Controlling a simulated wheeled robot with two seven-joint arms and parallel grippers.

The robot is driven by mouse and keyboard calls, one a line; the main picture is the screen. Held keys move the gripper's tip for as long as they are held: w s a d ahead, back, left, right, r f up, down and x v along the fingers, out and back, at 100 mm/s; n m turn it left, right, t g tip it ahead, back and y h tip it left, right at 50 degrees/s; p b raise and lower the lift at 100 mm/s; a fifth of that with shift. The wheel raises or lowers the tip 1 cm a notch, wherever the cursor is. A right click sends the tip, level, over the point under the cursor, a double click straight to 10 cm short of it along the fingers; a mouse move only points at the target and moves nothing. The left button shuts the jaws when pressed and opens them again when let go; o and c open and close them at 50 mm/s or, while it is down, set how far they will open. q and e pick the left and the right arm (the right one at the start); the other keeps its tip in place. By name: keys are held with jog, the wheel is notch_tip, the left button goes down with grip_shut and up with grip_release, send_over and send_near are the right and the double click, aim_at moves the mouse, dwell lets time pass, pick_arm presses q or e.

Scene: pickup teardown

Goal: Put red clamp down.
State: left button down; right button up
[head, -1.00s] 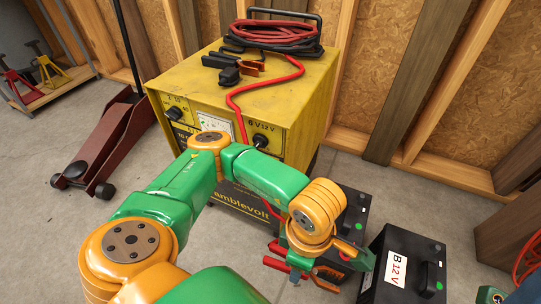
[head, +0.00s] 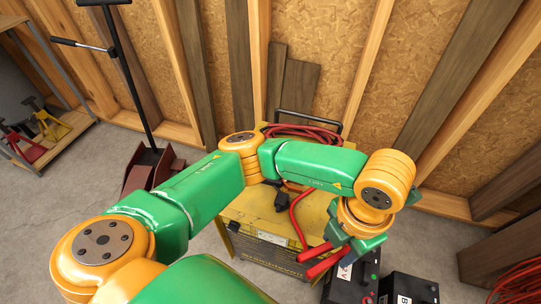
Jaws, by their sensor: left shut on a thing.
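My left gripper (head: 342,240) is shut on the red clamp (head: 322,264), whose two red handles stick out to the left of it. The clamp is held up in front of the right side of the yellow charger (head: 244,215), above battery A (head: 345,288). A red cable (head: 297,213) runs over the charger top toward the clamp. The clamp's jaws are hidden by the gripper. The black clamp (head: 282,198) lies on the charger top, partly behind my forearm. My right gripper is not in view.
Battery B (head: 408,290) stands right of battery A, cut off by the lower edge. Coiled red cable (head: 300,131) lies at the back of the charger, by its handle. A floor jack (head: 150,168) stands left of the charger. A stud wall closes off the back.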

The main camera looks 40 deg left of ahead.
pick_arm(q)
jog(key=shift+w+a+r, duration=0.25)
jog(key=shift+w+a, duration=0.15)
jog(key=shift+a, duration=0.05)
jog(key=w+a+f+b, duration=0.2)
jog(key=w+a+f, duration=0.2)
jog(key=w+a, duration=0.15)
jog(key=b, duration=0.1)
send_over(310, 214)
notch_tip(310, 214, down, 5)
jog(key=shift+d+f, duration=0.1)
jog(key=shift+f, duration=0.1)
notch_tip(310, 214, down, 3)
jog(key=shift+r+b, duration=0.1)
jog(key=shift+b, duration=0.2)
jog(key=shift+w+f, duration=0.1)
jog(key=shift+f, duration=0.3)
jog(key=c, duration=0.7)
grip_release()
jog(key=o, duration=0.4)
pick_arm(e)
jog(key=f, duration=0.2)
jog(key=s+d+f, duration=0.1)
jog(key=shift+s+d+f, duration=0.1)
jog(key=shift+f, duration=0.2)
